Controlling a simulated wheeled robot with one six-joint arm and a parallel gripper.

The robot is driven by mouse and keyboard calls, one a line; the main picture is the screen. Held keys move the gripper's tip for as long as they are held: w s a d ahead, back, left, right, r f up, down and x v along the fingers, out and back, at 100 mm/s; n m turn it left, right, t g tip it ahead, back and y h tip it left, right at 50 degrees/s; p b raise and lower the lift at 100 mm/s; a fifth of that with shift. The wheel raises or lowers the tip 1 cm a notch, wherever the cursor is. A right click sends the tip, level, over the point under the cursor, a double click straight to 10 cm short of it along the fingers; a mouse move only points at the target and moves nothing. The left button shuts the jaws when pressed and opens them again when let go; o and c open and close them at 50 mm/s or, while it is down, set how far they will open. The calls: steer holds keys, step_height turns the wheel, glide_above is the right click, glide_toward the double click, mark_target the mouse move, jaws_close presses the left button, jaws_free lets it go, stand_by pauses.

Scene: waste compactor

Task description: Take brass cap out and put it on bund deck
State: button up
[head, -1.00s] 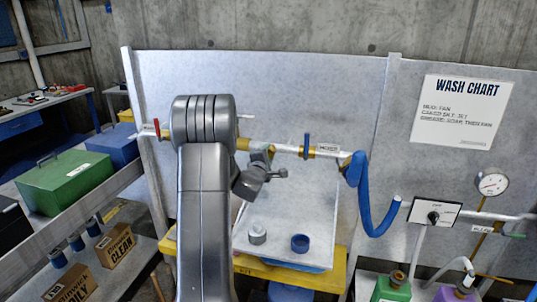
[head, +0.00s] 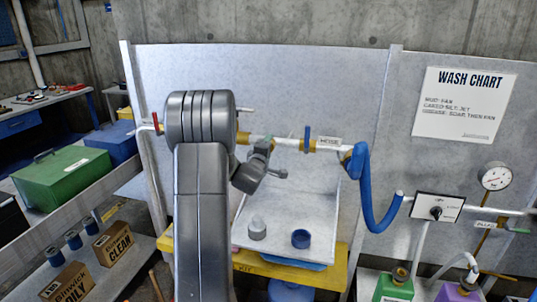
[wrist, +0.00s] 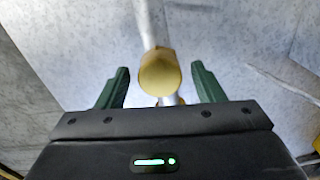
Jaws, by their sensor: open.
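A round brass cap (wrist: 160,73) shows in the wrist view, with white pipe beyond it. My gripper (wrist: 159,68) is open, with one green finger on each side of the cap and a visible gap to each. In the head view my arm partly covers the white pipe, and the cap cannot be told apart from the other brass fittings there. A yellow-edged bund (head: 341,268) stands low under the pipe. A pale sloping tray (head: 322,215) rests over it, holding a grey nozzle-like piece (head: 257,229) and a blue ring (head: 300,239).
A blue hose (head: 368,205) hangs from the pipe's right end. A blue-handled valve (head: 307,139) and a red-handled valve (head: 156,123) sit along the pipe. A switch box (head: 437,208) and a gauge (head: 496,177) are at right. Much of the tray is bare.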

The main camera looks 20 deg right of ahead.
steer(key=m+b, duration=1)
steer(key=m, duration=0.6)
steer(key=shift+m, duration=0.4)
steer(key=c, duration=1.1)
steer(key=n+p, duration=0.5)
steer(key=shift+p, duration=0.4)
